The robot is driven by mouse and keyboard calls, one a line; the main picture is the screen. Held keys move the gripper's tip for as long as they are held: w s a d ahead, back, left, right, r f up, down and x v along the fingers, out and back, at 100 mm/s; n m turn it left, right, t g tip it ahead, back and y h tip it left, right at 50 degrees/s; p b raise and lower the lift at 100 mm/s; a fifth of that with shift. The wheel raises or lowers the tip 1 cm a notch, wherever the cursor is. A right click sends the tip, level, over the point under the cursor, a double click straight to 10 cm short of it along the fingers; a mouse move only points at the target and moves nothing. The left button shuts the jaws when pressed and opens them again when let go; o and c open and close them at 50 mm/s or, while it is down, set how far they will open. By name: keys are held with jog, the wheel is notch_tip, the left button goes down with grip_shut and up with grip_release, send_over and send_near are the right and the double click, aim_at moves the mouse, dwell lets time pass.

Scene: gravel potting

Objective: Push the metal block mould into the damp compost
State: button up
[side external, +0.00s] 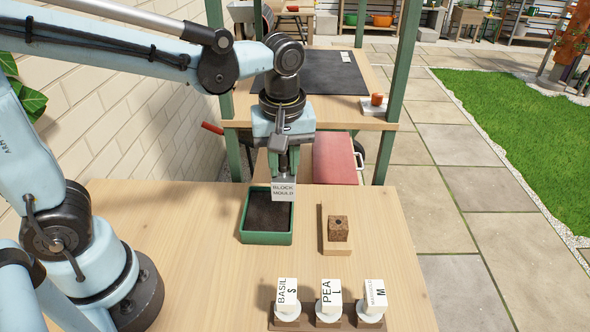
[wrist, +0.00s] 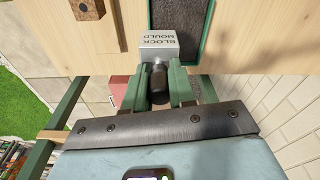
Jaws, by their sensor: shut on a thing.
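My gripper (side external: 284,160) is shut on the dark handle of the metal block mould (side external: 283,191), a pale box labelled "BLOCK MOULD". In the side view the mould overlaps the rear right part of the green tray (side external: 266,239). The tray holds dark compost (side external: 262,213). In the wrist view my gripper's green fingers (wrist: 160,88) flank the black handle, and the mould (wrist: 160,47) is upright beside the compost (wrist: 180,14), near the tray's wall. The mould's underside is hidden; I cannot tell its exact height above the tray.
A brown block with a hole (side external: 338,228) stands on a small wooden board (side external: 324,246) right of the tray. Front right, a rack (side external: 312,323) holds three white labelled pieces: BASIL (side external: 287,290), PEA (side external: 329,292) and MARIGOLD (side external: 375,292).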

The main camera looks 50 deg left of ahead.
jog(key=shift+s+a+f, duration=0.35)
jog(key=shift+a+f, duration=0.1)
jog(key=shift+f, duration=0.35)
jog(key=shift+s+a+f, duration=0.3)
jog(key=shift+a+f, duration=0.2)
jog(key=shift+f, duration=0.25)
jog(key=shift+s+a+f, duration=0.35)
jog(key=shift+a+f, duration=0.1)
jog(key=shift+f, duration=0.35)
jog(key=shift+f, duration=0.5)
jog(key=shift+r, duration=0.1)
jog(key=shift+r, duration=3)
